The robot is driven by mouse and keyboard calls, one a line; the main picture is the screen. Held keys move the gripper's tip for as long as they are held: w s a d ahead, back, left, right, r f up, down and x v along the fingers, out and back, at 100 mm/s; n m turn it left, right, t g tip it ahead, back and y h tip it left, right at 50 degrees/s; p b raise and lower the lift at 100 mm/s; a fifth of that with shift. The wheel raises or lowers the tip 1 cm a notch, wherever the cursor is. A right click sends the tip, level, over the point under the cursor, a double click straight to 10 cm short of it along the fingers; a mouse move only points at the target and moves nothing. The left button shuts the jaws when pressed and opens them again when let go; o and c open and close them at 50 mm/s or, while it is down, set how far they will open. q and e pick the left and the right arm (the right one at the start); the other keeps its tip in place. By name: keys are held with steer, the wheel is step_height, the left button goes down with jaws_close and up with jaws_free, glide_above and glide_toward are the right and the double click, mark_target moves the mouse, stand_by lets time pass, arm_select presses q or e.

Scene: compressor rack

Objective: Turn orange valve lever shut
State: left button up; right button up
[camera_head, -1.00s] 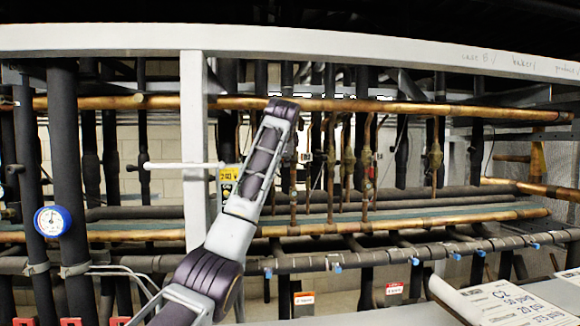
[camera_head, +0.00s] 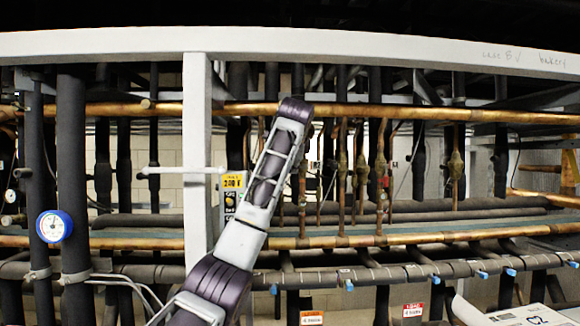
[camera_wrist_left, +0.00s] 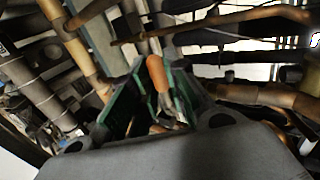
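An orange valve lever (camera_wrist_left: 157,75) shows in the left wrist view, pointing up between the green finger pads of my left gripper (camera_wrist_left: 152,92). The pads stand apart on either side of the lever, and I see gaps beside it. The lever's lower end and its valve are partly hidden between the fingers. In the head view my left arm reaches up in front of the rack; its gripper and the orange lever cannot be made out there. My right gripper is in neither view.
Copper pipes (camera_head: 380,112) run across the rack, with dark insulated vertical pipes (camera_head: 73,170) behind and at the left. A white post (camera_head: 197,150) stands left of my arm. A blue gauge (camera_head: 53,226) is at the left. A white labelled box (camera_head: 510,318) is at the lower right.

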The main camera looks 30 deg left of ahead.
arm_select(q)
steer(key=o, duration=0.3)
steer(key=shift+d, duration=0.15)
steer(key=shift+v, duration=3.7)
